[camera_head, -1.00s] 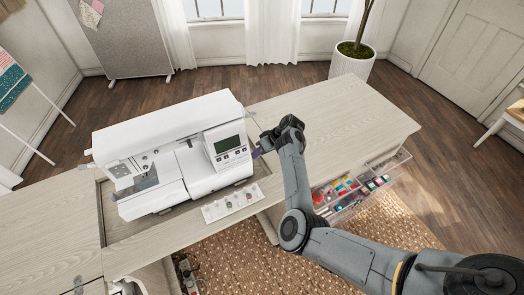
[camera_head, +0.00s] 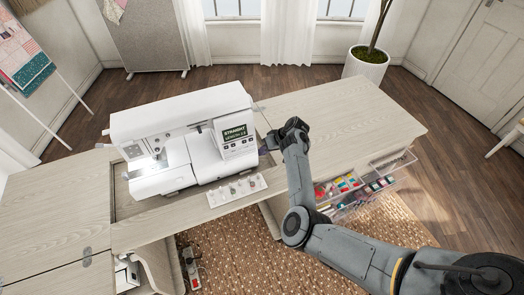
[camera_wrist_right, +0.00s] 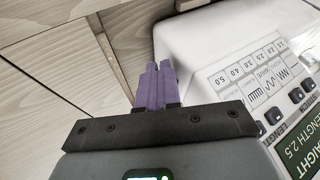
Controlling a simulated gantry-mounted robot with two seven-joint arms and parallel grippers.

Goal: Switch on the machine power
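The white sewing machine (camera_head: 180,118) stands in the cabinet's opening. Its screen (camera_head: 235,132) is lit and reads "STRAIGHT" with a length line below. A light glows by the needle (camera_head: 157,152). In the right wrist view the machine's front panel (camera_wrist_right: 240,75) shows stitch pictures, knobs and part of the lit screen (camera_wrist_right: 302,150). My right gripper (camera_head: 263,150) is at the machine's right end. Its purple fingers (camera_wrist_right: 161,82) are together with nothing seen between them. I cannot tell whether they touch the machine. The power switch is not visible. My left gripper is not in view.
A pale strip with several small round parts (camera_head: 237,189) lies in front of the machine. The wooden cabinet top (camera_head: 345,115) is clear to the right. Clear drawers with colourful sewing supplies (camera_head: 352,190) stand open below its right front edge.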

